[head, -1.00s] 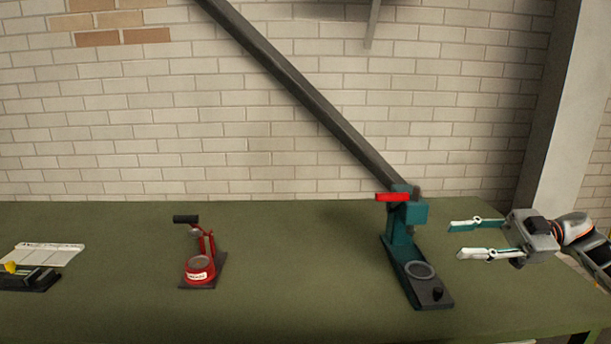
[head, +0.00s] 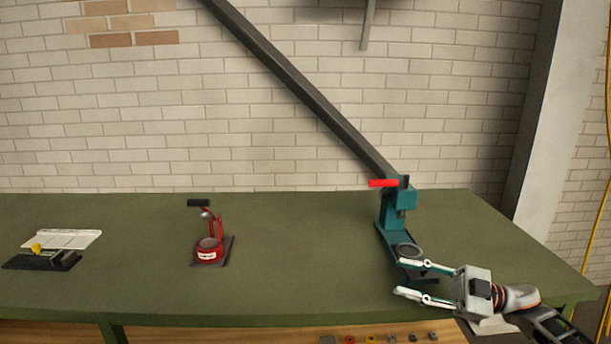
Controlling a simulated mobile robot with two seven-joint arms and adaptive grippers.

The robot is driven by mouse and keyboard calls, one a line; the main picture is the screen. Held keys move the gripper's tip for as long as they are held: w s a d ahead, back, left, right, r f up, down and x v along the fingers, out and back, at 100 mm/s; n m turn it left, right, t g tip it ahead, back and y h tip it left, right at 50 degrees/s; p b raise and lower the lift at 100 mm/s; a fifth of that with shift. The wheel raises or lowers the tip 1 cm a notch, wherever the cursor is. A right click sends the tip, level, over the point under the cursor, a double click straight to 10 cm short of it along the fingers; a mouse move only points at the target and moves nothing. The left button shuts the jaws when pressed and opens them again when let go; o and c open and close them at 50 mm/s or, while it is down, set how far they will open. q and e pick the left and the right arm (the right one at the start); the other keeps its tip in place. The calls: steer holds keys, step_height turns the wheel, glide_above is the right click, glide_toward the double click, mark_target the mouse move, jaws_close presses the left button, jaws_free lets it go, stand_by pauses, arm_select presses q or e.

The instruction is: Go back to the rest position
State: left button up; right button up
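My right gripper (head: 405,278) comes in from the lower right, over the front right part of the green table. My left gripper is out of view.
The green table (head: 300,260) is mostly clear in the middle. A red device (head: 208,248) on a dark plate stands left of centre. A white and black tool (head: 62,241) lies far left. A dark beam (head: 300,85) slants down behind the press. Small parts (head: 390,338) sit below the table edge.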

steer(key=s+a+f+m+t+h, duration=0.2)
steer(key=a+f+m+t+h, duration=0.15)
steer(key=f+m+t, duration=0.45)
steer(key=s+a+f+m+t+h, duration=0.25)
steer(key=f+m+t+h, duration=0.2)
steer(key=f, duration=0.45)
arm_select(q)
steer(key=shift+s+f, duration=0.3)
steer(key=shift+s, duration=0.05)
arm_select(e)
steer(key=s+d+f+m+g+h, duration=0.2)
steer(key=s+f+m+h, duration=0.1)
steer(key=s+f, duration=0.6)
steer(key=s+d+f+m+g+h, duration=0.2)
steer(key=s+f+h, duration=0.4)
steer(key=s+f, duration=0.4)
steer(key=shift+s+f+m+g, duration=0.25)
steer(key=shift+s+m+g, duration=0.2)
steer(key=shift+s+m, duration=0.25)
